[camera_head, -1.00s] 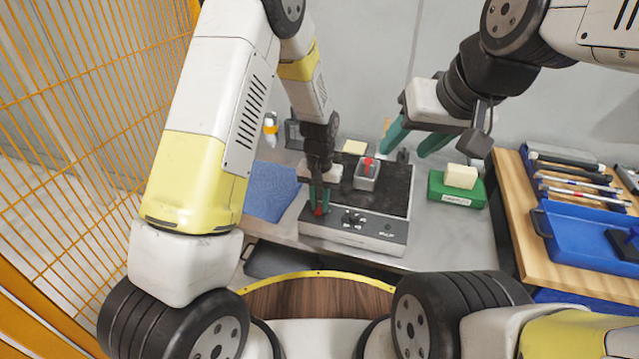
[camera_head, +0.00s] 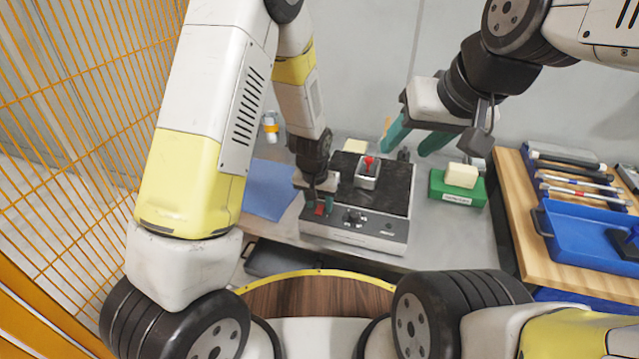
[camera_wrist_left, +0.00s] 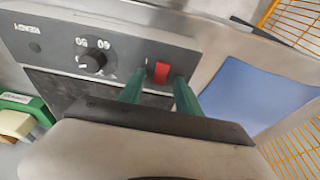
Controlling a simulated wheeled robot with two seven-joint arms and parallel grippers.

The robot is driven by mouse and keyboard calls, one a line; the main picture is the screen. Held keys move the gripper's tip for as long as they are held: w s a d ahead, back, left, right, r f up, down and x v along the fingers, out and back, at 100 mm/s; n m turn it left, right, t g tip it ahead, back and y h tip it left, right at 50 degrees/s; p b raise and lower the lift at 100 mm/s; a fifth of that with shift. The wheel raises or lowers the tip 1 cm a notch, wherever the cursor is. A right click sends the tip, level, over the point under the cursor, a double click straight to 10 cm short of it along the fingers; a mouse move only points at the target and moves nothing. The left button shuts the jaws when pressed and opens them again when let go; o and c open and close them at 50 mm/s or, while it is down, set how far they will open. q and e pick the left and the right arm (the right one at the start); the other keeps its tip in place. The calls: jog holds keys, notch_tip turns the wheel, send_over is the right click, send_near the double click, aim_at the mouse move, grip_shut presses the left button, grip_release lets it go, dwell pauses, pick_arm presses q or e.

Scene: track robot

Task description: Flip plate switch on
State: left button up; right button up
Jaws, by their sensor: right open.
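The plate device (camera_head: 362,228) is a grey box with a black top and a front control panel. Its red switch (camera_head: 320,210) is at the left end of the panel. It also shows in the left wrist view (camera_wrist_left: 161,72). My left gripper (camera_head: 319,203) is at the switch, its green fingers apart, one on each side of the red part. In the left wrist view my left gripper (camera_wrist_left: 160,90) shows a gap between fingers and switch. My right gripper (camera_head: 412,146) is open and empty, above and behind the device.
A black knob (camera_head: 353,217) sits on the panel beside the switch. A grey block with a red top (camera_head: 368,172) stands on the device. A green box with a pale block (camera_head: 456,190) is to the right. A blue cloth (camera_head: 268,190) lies left. A blue tray (camera_head: 590,235) is far right.

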pick_arm(q)
jog(key=shift+r, duration=0.15)
jog(key=v, duration=0.7)
jog(key=shift+r, duration=0.25)
jog(key=shift+s, duration=0.1)
jog(key=s+a+r+n+t, duration=0.1)
jog(key=s+a+r, duration=0.3)
jog(key=s+r, duration=0.2)
jog(key=s+a+r+n+t, duration=0.1)
jog(key=s+a+r, duration=0.4)
jog(key=r, duration=0.5)
jog(key=s+a+r+n+t+h, duration=0.1)
jog(key=s+a+r, duration=0.3)
jog(key=s+r, duration=0.3)
jog(key=shift+s+a+r, duration=0.2)
jog(key=shift+a+r, duration=0.2)
jog(key=shift+r, duration=0.35)
